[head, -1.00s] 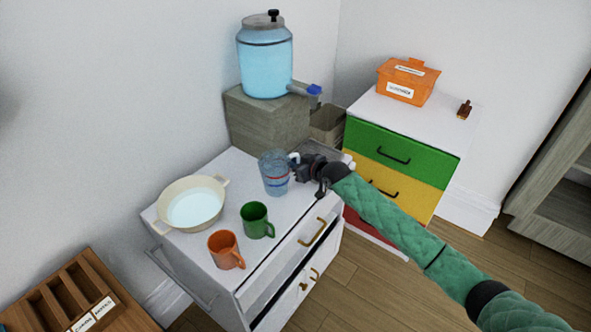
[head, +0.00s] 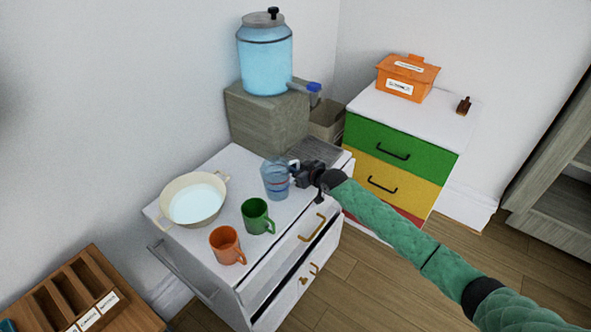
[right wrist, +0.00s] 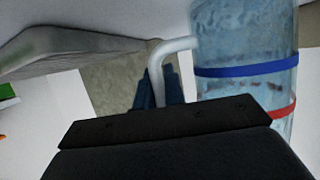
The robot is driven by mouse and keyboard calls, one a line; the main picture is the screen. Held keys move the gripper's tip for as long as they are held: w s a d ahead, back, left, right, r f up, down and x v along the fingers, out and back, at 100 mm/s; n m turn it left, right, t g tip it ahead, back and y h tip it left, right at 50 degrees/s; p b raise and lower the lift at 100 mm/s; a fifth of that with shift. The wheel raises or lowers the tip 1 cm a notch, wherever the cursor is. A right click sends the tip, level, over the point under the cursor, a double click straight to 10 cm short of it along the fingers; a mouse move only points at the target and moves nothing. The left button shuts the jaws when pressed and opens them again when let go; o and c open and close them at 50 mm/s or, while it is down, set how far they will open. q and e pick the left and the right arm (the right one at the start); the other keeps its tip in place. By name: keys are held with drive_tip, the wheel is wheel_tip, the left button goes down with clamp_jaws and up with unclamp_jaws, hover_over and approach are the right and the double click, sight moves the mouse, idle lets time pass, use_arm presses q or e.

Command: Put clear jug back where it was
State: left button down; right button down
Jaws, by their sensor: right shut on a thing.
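The clear jug (head: 274,181) has a blue band and a red band and stands roughly upright over the white cabinet top, behind the green mug. I cannot tell if its base touches the top. My right gripper (head: 297,174) comes from the right and is shut on the jug's white handle. In the right wrist view the jug (right wrist: 245,45) fills the right side, with its handle (right wrist: 160,65) running down between the fingers, partly hidden by the gripper body. My left gripper is not in view.
A green mug (head: 257,216), an orange mug (head: 226,246) and a cream pot (head: 193,204) share the cabinet top (head: 232,165). A water dispenser (head: 265,65) stands on a grey block (head: 265,118) behind. A dark grate (head: 318,150) lies at the back right. The cabinet's upper drawer is partly open.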

drive_tip(key=c, duration=1.5)
unclamp_jaws()
drive_tip(key=shift+r, duration=0.1)
